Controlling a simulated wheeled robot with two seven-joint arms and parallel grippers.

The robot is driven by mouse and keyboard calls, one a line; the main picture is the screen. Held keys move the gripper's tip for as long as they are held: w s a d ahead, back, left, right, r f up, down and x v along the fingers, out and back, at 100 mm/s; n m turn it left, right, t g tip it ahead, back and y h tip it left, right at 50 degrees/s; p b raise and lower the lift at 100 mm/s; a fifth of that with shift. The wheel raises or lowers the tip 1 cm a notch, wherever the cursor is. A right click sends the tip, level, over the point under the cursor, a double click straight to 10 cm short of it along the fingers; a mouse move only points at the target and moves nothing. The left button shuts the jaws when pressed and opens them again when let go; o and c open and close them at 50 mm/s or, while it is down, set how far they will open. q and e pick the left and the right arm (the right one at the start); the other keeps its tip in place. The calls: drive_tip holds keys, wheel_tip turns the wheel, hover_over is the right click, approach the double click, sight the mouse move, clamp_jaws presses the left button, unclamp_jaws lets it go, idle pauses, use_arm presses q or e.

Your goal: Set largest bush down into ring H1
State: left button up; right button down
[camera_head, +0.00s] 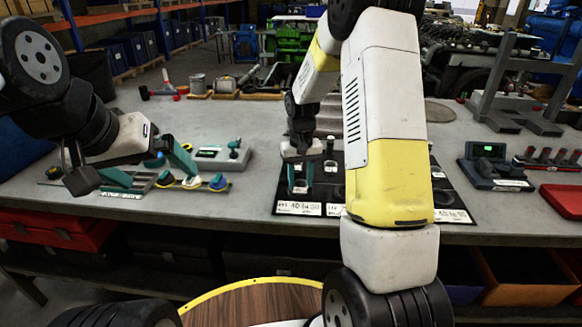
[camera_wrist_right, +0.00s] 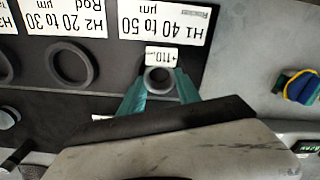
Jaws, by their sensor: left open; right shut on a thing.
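The bush (camera_wrist_right: 160,80) is a small grey ring with a dark hole and a tag reading +110 µm, in the right wrist view. The two teal fingers of my right gripper (camera_wrist_right: 161,92) are shut on it from both sides. It is over the mat just beside the H1 label (camera_wrist_right: 165,22), marked 40 to 50 µm. Ring H1 is not distinct; the bush and fingers cover that spot, and I cannot tell whether they touch. In the head view my right gripper (camera_head: 300,184) points down at the mat's near left corner. My left gripper (camera_head: 150,168) is open at the left.
Ring H2 (camera_wrist_right: 70,65) lies beside the bush on the black mat (camera_head: 453,190). Small blue and yellow pieces (camera_head: 218,182) stand on a rack near my left gripper. A teal-grey device (camera_head: 490,168) and red tray (camera_head: 563,200) are at the right. My right arm hides much of the mat.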

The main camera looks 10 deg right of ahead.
drive_tip(key=shift+f, duration=0.2)
idle(0.7)
drive_tip(key=c, duration=0.8)
unclamp_jaws()
drive_tip(key=shift+s, duration=0.1)
drive_tip(key=shift+o, duration=0.2)
wheel_tip(320, 180, up, 8)
